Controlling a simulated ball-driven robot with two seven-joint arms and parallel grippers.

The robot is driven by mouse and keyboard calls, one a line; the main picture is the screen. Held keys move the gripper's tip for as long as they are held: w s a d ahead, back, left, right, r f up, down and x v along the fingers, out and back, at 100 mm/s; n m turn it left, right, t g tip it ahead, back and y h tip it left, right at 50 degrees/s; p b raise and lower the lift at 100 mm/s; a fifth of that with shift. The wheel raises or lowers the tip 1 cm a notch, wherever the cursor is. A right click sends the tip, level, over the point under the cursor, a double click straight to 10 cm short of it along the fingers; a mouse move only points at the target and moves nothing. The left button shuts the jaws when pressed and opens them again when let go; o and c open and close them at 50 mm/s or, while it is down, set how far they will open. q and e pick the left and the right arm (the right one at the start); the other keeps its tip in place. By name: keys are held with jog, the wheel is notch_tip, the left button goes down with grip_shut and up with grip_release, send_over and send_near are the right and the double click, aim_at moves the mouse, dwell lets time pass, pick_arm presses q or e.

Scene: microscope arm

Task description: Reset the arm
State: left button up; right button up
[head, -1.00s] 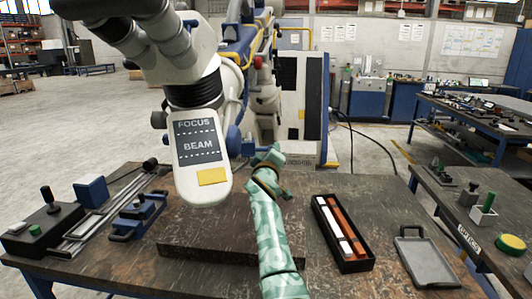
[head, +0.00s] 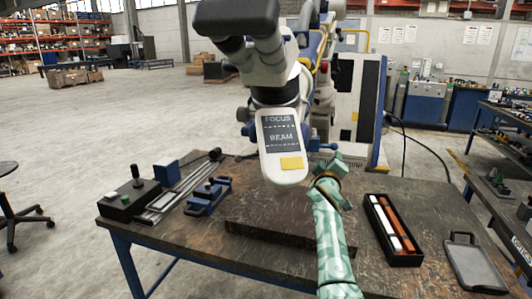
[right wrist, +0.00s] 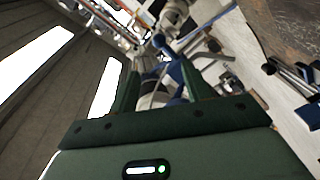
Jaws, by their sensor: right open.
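The microscope head (head: 283,145) hangs over the table on its arm, with a dark eyepiece tube (head: 238,18) at the top. Its pale front panel reads FOCUS and BEAM and carries a yellow label. The white jointed microscope arm (head: 318,75) rises behind it. My right gripper (head: 328,168), on a green-patterned arm, is just right of the head's lower end. In the right wrist view its jaws (right wrist: 160,85) are open, with a blue part (right wrist: 172,62) and a white part visible between and beyond them. Contact cannot be told. My left gripper is out of view.
A dark slab (head: 290,233) lies on the table under the head. A control box with a joystick (head: 130,200), a rail and a blue clamp (head: 208,195) are on the left. A black tray (head: 408,258) with white and orange bars and a grey tray (head: 472,262) are right.

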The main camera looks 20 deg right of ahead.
jog(key=s+a+f+n+g+y, duration=0.1)
jog(key=s+a+f, duration=0.2)
jog(key=s+f, duration=0.5)
jog(key=s+a+f+n+g+y, duration=0.1)
jog(key=s+a+f+g, duration=0.15)
jog(key=s+f, duration=0.6)
jog(key=s+a+f+n+g+y, duration=0.15)
jog(key=s+a, duration=0.25)
jog(key=s, duration=0.4)
jog(key=s+a+f+g+y, duration=0.1)
jog(key=s+a+f+y, duration=0.15)
jog(key=s+a, duration=0.4)
jog(key=s+a+f+n+g+y, duration=0.1)
jog(key=s+a+f, duration=0.2)
jog(key=s, duration=0.7)
jog(key=s+a+f+g+y, duration=0.2)
jog(key=s+f, duration=0.1)
jog(key=f, duration=1)
jog(key=s+a+f+g+y, duration=0.1)
jog(key=s+a+f, duration=0.15)
jog(key=f, duration=1.05)
jog(key=s+f+m+g+y, duration=0.1)
jog(key=s+f+m, duration=0.1)
jog(key=s+f, duration=0.5)
jog(key=s+f+m+g, duration=0.2)
jog(key=s+f, duration=0.5)
jog(key=s, duration=0.6)
jog(key=shift+s+d+f+y, duration=0.2)
jog(key=shift+s+y, duration=0.1)
jog(key=shift+y, duration=0.1)
